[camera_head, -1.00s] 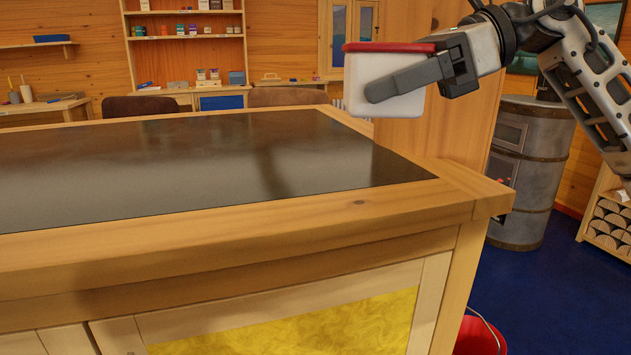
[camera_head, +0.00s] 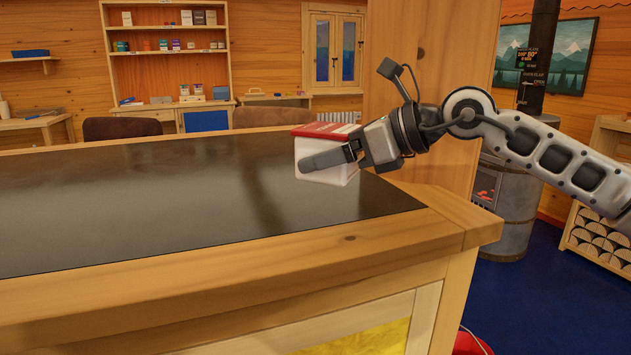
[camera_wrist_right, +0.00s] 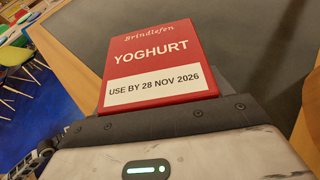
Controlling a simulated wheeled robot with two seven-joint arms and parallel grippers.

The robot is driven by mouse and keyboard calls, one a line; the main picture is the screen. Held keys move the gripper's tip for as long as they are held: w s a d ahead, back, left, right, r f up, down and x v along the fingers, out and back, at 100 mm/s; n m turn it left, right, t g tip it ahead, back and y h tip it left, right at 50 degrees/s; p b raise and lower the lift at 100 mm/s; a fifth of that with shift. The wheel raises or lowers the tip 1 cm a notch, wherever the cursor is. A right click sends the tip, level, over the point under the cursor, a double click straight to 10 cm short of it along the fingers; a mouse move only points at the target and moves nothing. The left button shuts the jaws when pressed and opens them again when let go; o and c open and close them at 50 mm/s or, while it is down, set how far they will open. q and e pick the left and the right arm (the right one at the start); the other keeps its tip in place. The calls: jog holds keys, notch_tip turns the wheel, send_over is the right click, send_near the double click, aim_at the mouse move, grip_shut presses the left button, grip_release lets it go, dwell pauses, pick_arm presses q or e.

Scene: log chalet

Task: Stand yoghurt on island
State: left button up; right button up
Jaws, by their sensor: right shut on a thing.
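The yoghurt (camera_head: 326,172) is a white tub with a red lid. In the right wrist view its lid (camera_wrist_right: 160,62) reads "YOGHURT" and "USE BY 28 NOV 2026". My right gripper (camera_head: 330,158) is shut on the tub's sides, with one dark finger across its near face. The tub is over the right part of the island (camera_head: 240,282), which has a dark inset top and a wooden border. It looks about upright, lid up. I cannot tell whether its base touches the top. My left gripper is not in view.
The dark top (camera_head: 130,205) is bare to the left of the tub. Chairs (camera_head: 122,128) stand behind the island. A wooden panel (camera_head: 430,90) rises behind my right arm. A stove (camera_head: 510,205) and a log rack (camera_head: 600,240) are at the right.

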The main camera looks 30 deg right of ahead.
aim_at(316, 213)
jog(key=shift+w+a+f, duration=0.3)
jog(key=shift+a+f, duration=0.05)
jog(key=shift+f, duration=0.15)
jog(key=shift+w+a+f, duration=0.3)
jog(key=shift+a+f, duration=0.05)
jog(key=shift+f, duration=0.15)
notch_tip(316, 213, down, 4)
jog(key=shift+w+a+r, duration=0.15)
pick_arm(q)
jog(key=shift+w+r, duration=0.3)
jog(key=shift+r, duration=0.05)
pick_arm(e)
jog(key=shift+f, duration=0.2)
jog(key=o, duration=1.3)
jog(key=shift+c, duration=0.2)
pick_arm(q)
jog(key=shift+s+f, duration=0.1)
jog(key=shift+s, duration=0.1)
